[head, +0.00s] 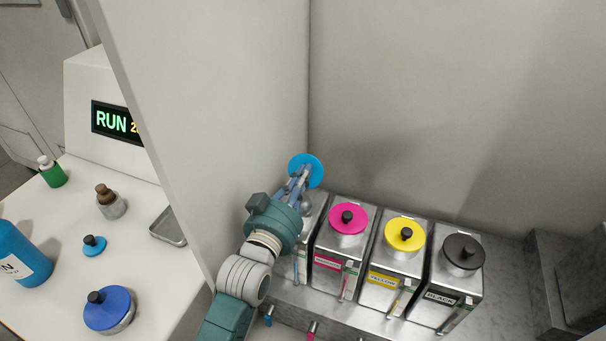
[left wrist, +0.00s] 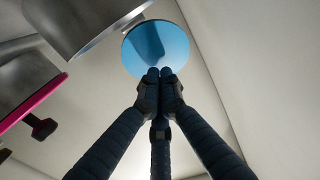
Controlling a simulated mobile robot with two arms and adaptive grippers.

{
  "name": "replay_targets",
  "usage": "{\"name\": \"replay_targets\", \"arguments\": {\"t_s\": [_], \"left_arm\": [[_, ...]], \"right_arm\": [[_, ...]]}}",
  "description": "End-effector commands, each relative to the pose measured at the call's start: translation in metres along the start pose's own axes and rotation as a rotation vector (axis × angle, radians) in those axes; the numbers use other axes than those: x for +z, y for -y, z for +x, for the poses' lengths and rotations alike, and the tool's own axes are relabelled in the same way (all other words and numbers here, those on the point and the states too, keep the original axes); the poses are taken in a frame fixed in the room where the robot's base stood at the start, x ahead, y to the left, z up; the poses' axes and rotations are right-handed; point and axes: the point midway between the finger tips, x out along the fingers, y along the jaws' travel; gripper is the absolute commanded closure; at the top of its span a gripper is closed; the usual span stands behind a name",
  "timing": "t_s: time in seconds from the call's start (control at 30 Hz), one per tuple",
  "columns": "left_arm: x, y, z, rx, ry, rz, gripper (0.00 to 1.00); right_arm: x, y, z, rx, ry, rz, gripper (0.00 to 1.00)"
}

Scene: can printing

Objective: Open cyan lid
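The cyan lid (head: 306,165) stands raised and tilted at the back of the leftmost metal tank (head: 318,203) in the head view. In the left wrist view the lid (left wrist: 155,45) shows as a smooth glossy blue disc beside the tank's rim (left wrist: 90,28), with a small hinge piece between them. No knob shows on the face I see. My left gripper (head: 304,174) has its fingers drawn together at the lid; the fingertips (left wrist: 160,74) overlap its lower edge in the wrist view. Nothing shows between them. Whether they touch the lid is unclear. My right gripper is out of view.
To the right stand tanks with closed magenta (head: 348,219), yellow (head: 405,234) and black (head: 463,251) lids. A wall panel (head: 215,120) rises close on the left. Beyond it, a white bench (head: 60,210) holds bottles and a blue lidded pot (head: 110,311).

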Motion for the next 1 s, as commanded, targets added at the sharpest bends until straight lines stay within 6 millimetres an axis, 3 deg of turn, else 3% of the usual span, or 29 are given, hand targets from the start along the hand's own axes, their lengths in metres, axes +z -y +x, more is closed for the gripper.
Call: {"name": "replay_targets", "arguments": {"t_s": [0.13, 0.57, 0.67, 1.0], "left_arm": [[-0.002, 0.0, -0.001, 0.0, 0.002, 0.0, 1.0], [0.001, 0.0, -0.006, 0.0, 0.001, 0.0, 1.0], [0.002, 0.0, -0.017, 0.0, 0.002, 0.001, 1.0], [0.003, -0.001, -0.088, 0.0, 0.004, 0.0, 1.0]], "right_arm": [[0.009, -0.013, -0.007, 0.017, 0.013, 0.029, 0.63], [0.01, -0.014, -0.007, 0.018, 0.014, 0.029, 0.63], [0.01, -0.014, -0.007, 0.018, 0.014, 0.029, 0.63], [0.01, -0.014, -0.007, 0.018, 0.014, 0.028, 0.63]]}}
